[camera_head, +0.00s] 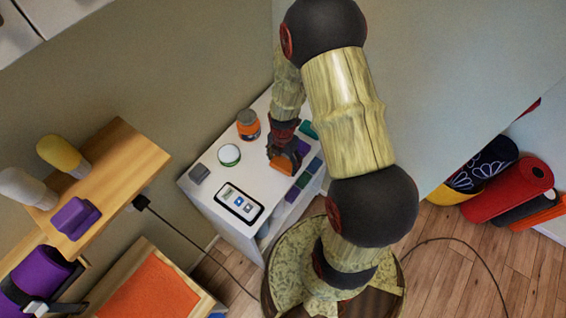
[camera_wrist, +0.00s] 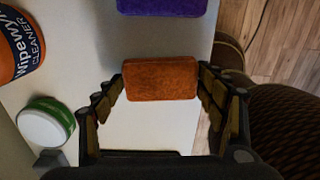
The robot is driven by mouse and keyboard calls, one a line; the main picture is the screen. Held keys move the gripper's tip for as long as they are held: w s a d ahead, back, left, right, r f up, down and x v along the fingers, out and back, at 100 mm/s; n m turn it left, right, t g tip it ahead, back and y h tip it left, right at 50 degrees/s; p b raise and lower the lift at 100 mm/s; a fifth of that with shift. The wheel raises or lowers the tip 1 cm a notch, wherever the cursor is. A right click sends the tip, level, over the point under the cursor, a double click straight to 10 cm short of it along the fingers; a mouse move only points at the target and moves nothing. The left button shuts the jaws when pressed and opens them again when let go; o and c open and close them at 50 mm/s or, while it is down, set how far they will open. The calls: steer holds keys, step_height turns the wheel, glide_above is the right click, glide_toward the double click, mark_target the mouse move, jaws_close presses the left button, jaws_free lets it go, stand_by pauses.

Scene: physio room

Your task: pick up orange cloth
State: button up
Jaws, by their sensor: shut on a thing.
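The orange cloth (camera_wrist: 160,80) looks like a small, thick folded block. In the wrist view it sits between the two fingertips, and my gripper (camera_wrist: 161,84) is shut on it from both sides. In the head view, my gripper (camera_head: 283,150) is over the right part of the white cabinet top, with the orange cloth (camera_head: 285,164) showing just below it, partly hidden by the fingers. I cannot tell whether the cloth touches the surface.
The white cabinet (camera_head: 217,190) also bears purple cloths (camera_head: 302,179), a green-rimmed jar (camera_head: 229,155), a wipes tub (camera_head: 248,124) and a device with a screen (camera_head: 239,204). A purple cloth (camera_wrist: 162,6) lies close beyond the orange one. A wooden shelf (camera_head: 112,165) stands left.

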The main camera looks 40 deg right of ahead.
mark_target(283, 163)
steer(key=shift+r, duration=0.45)
step_height(283, 163, up, 2)
steer(key=shift+r, duration=0.2)
steer(key=s+a+r+p, duration=0.1)
steer(key=s+a+r, duration=0.1)
steer(key=s+r, duration=0.2)
steer(key=s+a+r, duration=0.3)
steer(key=s+r, duration=0.2)
steer(key=s, duration=0.4)
steer(key=shift+a+r+p, duration=0.25)
steer(key=shift+a+p, duration=0.05)
steer(key=shift+p, duration=0.1)
steer(key=o, duration=0.6)
steer(key=c, duration=0.5)
